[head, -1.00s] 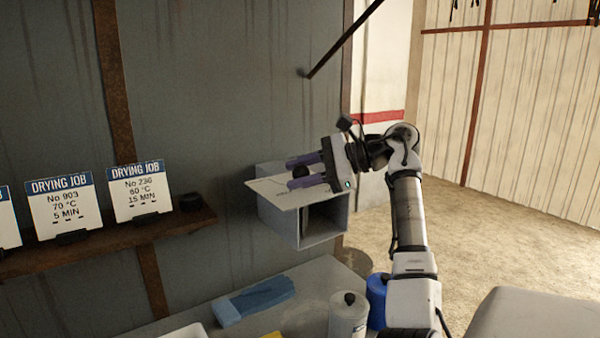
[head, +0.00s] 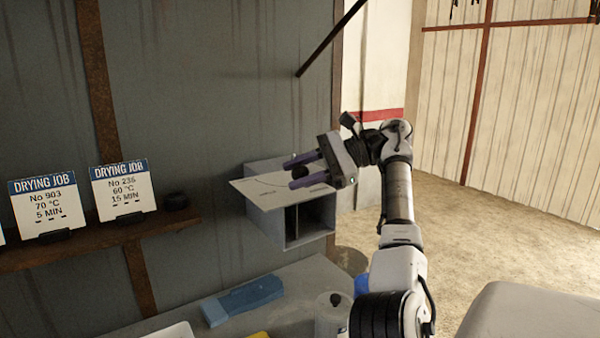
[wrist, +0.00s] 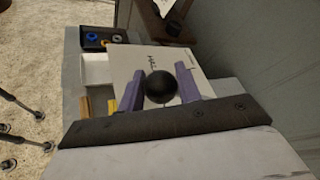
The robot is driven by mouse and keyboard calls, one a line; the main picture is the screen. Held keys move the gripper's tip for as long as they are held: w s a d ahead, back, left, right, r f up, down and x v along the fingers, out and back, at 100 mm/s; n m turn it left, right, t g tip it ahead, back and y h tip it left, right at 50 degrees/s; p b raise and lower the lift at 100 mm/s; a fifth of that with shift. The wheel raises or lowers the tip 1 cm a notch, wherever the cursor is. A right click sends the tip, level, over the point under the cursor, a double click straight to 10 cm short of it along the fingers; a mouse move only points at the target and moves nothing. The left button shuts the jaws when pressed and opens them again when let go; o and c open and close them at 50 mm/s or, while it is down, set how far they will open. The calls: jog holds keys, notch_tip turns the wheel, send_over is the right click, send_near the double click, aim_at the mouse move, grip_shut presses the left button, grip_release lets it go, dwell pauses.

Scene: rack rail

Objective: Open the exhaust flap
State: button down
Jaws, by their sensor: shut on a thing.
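The exhaust flap (head: 262,192) is a pale plate on the front of a grey box (head: 264,220) fixed to the wall. It stands lifted and nearly level, and the box's dark opening with an upright plate inside shows under it. A black ball knob (head: 299,172) sits on the flap. My gripper (head: 292,173) has its purple fingers on either side of the knob and is shut on it. In the wrist view the knob (wrist: 161,88) sits between the fingers (wrist: 160,90), with the printed flap (wrist: 135,62) behind it.
A shelf (head: 90,240) with drying job cards (head: 123,188) runs along the wall at left. A dark rod (head: 330,38) slants above the box. Open floor lies at right.

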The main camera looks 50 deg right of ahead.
jog(key=shift+f, duration=0.15)
jog(key=c, duration=1)
grip_release()
jog(key=shift+r, duration=0.2)
